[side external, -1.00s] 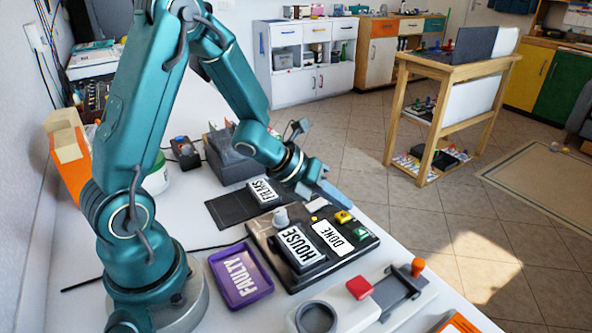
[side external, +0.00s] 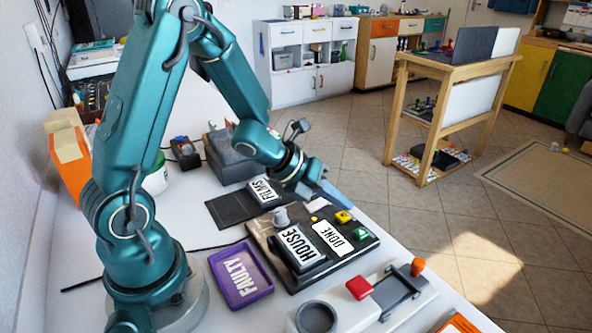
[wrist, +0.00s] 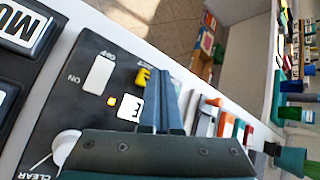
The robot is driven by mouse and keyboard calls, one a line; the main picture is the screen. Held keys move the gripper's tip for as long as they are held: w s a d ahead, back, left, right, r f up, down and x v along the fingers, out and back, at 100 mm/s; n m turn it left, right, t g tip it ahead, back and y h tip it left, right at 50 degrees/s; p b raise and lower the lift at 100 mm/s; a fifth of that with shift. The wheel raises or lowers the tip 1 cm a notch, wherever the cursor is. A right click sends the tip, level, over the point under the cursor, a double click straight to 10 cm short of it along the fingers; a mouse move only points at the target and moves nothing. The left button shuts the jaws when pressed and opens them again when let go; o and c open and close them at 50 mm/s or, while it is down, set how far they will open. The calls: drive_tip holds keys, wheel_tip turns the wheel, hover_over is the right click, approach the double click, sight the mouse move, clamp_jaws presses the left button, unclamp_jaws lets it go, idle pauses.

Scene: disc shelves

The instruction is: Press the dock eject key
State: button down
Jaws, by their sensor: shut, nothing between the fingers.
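The black dock panel (side external: 290,278) lies on the white bench in the side view. A yellow key (side external: 343,216) and a green key (side external: 361,234) sit at its right end. In the wrist view the yellow key (wrist: 142,76) is just left of my fingertips, with partly hidden lettering beside it that seems to end in "ECT". My gripper (side external: 345,203) is shut and empty, its fingertips above the dock's back right part and close to the yellow key. In the wrist view my fingers (wrist: 168,95) hide part of the panel. I cannot tell whether they touch it.
The dock holds a HOUSE case (side external: 299,249), a DONE label (side external: 333,238) and a grey knob (side external: 281,217). A FILMS case (side external: 261,191) lies behind it. A purple FAULTY tray (side external: 240,275) is at left. A white fixture with a red block (side external: 359,287) stands in front.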

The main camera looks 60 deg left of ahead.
sight(338, 217)
drive_tip(key=shift+f, duration=0.1)
idle(0.4)
drive_tip(key=shift+f, duration=0.35)
drive_tip(key=shift+f, duration=0.45)
idle(0.5)
idle(0.4)
drive_tip(key=shift+r, duration=0.9)
drive_tip(key=shift+r, duration=2.5)
